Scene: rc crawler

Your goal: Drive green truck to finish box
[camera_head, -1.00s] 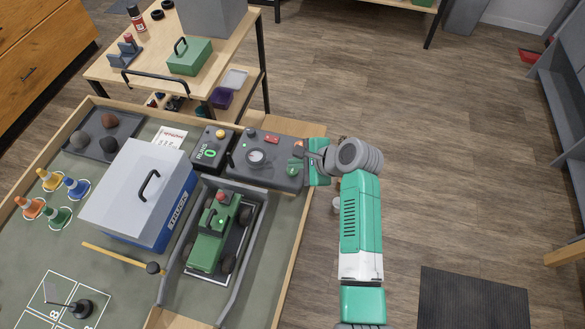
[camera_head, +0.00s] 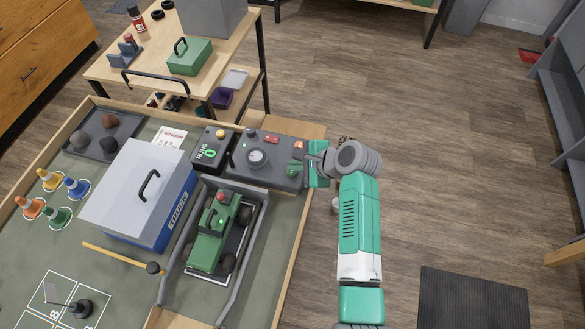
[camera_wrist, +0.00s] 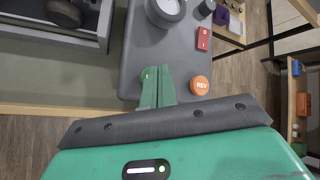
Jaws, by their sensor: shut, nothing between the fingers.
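The green truck (camera_head: 206,248) stands in a grey-walled lane in the head view, with a red knob near its far end. A grey control console (camera_head: 262,150) lies beyond it, with a round dial and a red switch; the red switch (camera_wrist: 203,39) and an orange REV button (camera_wrist: 199,85) show in the wrist view. My gripper (camera_wrist: 158,72) is shut and empty, its green fingertips over the console just left of the REV button. No box marked as finish is readable.
A white-lidded blue box (camera_head: 140,195) stands left of the lane. A RUNS counter (camera_head: 210,151) reads 0.

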